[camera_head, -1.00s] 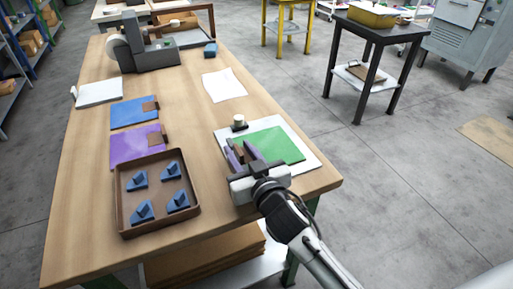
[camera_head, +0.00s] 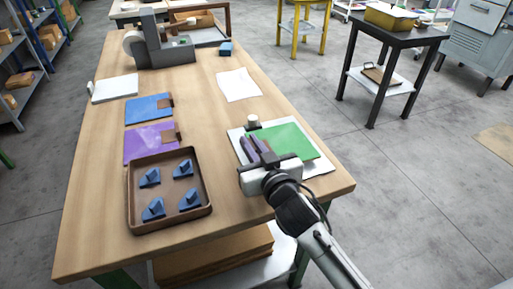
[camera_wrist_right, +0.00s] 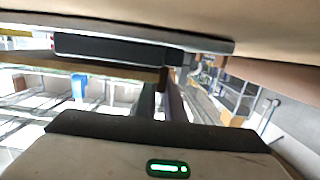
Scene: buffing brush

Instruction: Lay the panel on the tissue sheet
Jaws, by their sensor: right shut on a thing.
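The green panel (camera_head: 290,142) is over a white board (camera_head: 322,173) at the right edge of the workbench. My right gripper (camera_head: 252,147) is at the panel's near left side, its fingers shut on what appears to be its brown tab, mostly hidden in the head view. In the wrist view, the panel's dark edge (camera_wrist_right: 120,48) shows close to the pale board; I cannot tell how large any gap is. A white sheet (camera_head: 239,85), apparently the tissue sheet, lies farther back on the bench. My left gripper is out of view.
A blue panel (camera_head: 148,108) and a purple panel (camera_head: 147,145) with brown tabs lie left. A brown tray (camera_head: 207,213) holds several blue pieces. A small white-topped pot (camera_head: 253,121) stands by the board. A grey machine (camera_head: 160,50) stands at the back.

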